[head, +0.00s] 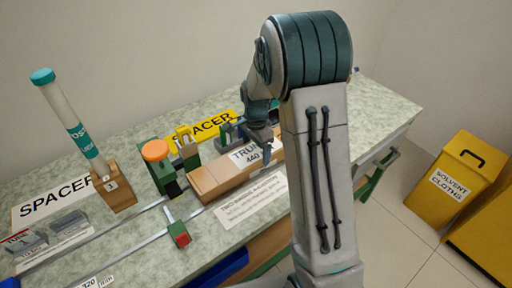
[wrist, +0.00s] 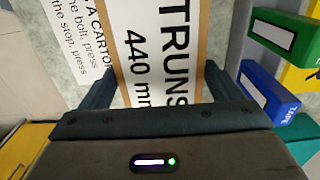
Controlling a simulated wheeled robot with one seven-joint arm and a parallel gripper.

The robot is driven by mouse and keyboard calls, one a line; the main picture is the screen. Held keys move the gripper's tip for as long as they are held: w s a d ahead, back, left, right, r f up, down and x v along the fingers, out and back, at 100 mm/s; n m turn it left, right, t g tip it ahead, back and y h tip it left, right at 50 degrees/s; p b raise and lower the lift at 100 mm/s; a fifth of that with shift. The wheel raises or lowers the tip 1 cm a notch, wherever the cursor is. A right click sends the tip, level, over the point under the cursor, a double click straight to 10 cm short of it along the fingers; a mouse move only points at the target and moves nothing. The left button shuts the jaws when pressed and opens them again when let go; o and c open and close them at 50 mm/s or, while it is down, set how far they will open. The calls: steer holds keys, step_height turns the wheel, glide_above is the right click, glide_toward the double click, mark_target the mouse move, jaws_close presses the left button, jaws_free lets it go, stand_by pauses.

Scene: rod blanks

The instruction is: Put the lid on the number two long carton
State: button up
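A long tan box (head: 212,180) lies on the bench, with a white label reading "TRUN" and "440". The wrist view shows the label (wrist: 155,45) as "TRUNS 440 mm", with tan edges either side. My gripper (wrist: 162,78) is open, one finger on each side of this box; I cannot tell whether they touch it. In the head view my gripper (head: 262,150) is over the box's right part and hides some of it. A white tube (head: 70,120) with a teal cap (head: 42,76) leans in a numbered wooden block (head: 115,190). I cannot identify a separate lid or a carton numbered two.
A green post with an orange knob (head: 155,150) stands left of the box, near metal rails (head: 130,220). A yellow "SPACER" sign (head: 212,128) is behind. A printed sheet (head: 250,200) lies in front. Blue (wrist: 268,92) and green (wrist: 275,40) boxes sit beside my gripper.

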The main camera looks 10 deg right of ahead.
mark_target(256, 151)
steer(key=shift+o, duration=1)
step_height(256, 151, up, 12)
steer(key=s+r+n+t, duration=0.2)
steer(key=s+n, duration=1.1)
steer(key=s, duration=1)
steer(key=shift+s+r+t, duration=0.25)
steer(key=shift+r+t, duration=0.15)
steer(key=shift+r, duration=0.25)
steer(key=shift+r, duration=0.15)
